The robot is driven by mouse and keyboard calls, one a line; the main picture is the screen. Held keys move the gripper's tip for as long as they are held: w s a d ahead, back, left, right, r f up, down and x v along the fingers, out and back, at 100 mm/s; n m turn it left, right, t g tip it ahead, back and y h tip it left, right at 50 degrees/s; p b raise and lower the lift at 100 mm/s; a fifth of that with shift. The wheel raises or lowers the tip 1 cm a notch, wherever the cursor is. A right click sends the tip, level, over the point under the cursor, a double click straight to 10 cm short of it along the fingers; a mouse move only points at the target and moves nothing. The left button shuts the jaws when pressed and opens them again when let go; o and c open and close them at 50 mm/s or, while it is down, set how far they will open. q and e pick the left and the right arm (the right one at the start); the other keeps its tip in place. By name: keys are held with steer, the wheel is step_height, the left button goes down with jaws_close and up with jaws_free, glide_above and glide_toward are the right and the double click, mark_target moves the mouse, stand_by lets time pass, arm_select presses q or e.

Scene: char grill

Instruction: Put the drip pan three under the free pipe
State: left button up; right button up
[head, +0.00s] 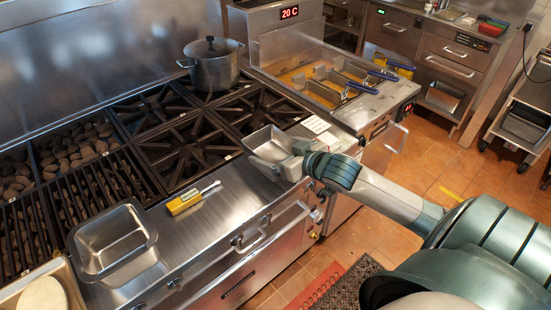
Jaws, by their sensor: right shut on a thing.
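A small steel pan (266,143) is held at the right end of the grill's steel front ledge. My right gripper (290,158) is shut on its near right side. The pan looks roughly level; I cannot tell whether it touches the ledge. No number can be read on it. A larger, deeper steel pan (113,241) sits at the left end of the ledge. I cannot make out a free pipe for certain. My left gripper is not in view.
A pot (212,66) stands on the burners behind. A fryer with baskets (337,84) is at the right. A cart with a dark pan (525,124) stands at far right. Tiled floor (437,165) is open between.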

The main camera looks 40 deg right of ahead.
mark_target(271, 158)
step_height(271, 158, down, 2)
steer(key=shift+f+p, duration=0.1)
steer(key=shift+p, duration=0.2)
steer(key=shift+f, duration=0.5)
steer(key=shift+f, duration=0.1)
steer(key=o, duration=0.9)
steer(key=shift+s+r, duration=0.2)
steer(key=shift+s, duration=0.35)
steer(key=b+v, duration=0.2)
steer(key=v, duration=0.9)
